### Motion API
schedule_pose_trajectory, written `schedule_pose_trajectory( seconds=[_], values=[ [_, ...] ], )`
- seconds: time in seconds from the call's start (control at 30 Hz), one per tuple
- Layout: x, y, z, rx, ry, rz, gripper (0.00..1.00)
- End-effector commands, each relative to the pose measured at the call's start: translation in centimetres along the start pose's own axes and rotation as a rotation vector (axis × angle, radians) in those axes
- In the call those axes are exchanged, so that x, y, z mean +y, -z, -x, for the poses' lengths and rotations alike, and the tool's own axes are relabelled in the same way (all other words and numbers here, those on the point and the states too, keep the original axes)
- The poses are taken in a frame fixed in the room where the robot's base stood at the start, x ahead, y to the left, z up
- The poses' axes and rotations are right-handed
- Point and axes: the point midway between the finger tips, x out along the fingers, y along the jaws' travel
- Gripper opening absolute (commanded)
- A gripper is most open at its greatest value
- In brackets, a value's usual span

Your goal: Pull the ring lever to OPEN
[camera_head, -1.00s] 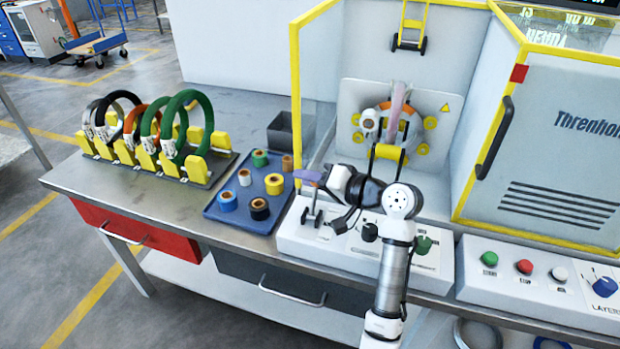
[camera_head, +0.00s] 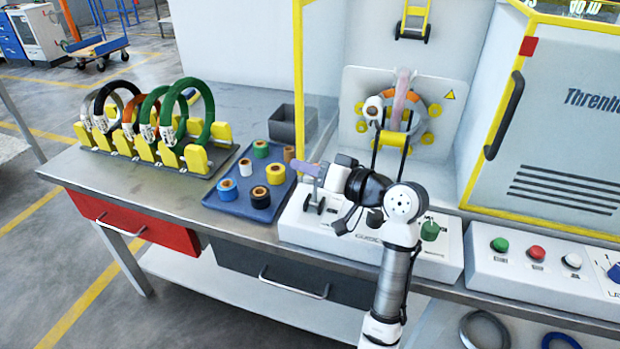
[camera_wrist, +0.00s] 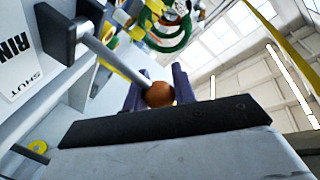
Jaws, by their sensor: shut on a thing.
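The ring lever shows in the wrist view as a grey rod (camera_wrist: 118,60) ending in a round orange-brown knob (camera_wrist: 160,94). My gripper (camera_wrist: 159,88) is shut on the knob, with a purple finger on either side of it. In the head view my gripper (camera_head: 308,170) is at the left end of the control panel (camera_head: 300,228), at the top of the lever's short metal stem (camera_head: 314,198). My wrist hides part of the panel. A white label (camera_wrist: 20,65) beside the lever reads "RIN", cut off, and "SHUT"; no OPEN mark is visible.
A blue tray (camera_head: 226,205) with several tape rolls lies left of the panel, a grey bin (camera_head: 283,127) behind it. A rack of coils (camera_head: 200,160) stands farther left. The machine's orange ring (camera_head: 420,104) is behind my arm. A green knob (camera_head: 430,230) is right of my wrist.

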Motion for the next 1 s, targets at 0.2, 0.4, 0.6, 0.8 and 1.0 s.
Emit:
schedule_pose_trajectory(
  seconds=[0.2, 0.4, 0.6, 0.8, 1.0],
  values=[
    [-0.8, -1.6, 0.4, 0.062, 0.024, 0.188, 0.00],
    [-1.7, -2.5, 0.8, 0.109, 0.040, 0.331, 0.00],
    [-2.3, -3.0, 1.1, 0.144, 0.051, 0.433, 0.00],
    [-2.6, -3.2, 1.3, 0.162, 0.056, 0.488, 0.00],
    [-2.8, -3.2, 1.3, 0.168, 0.058, 0.509, 0.00]
  ],
)
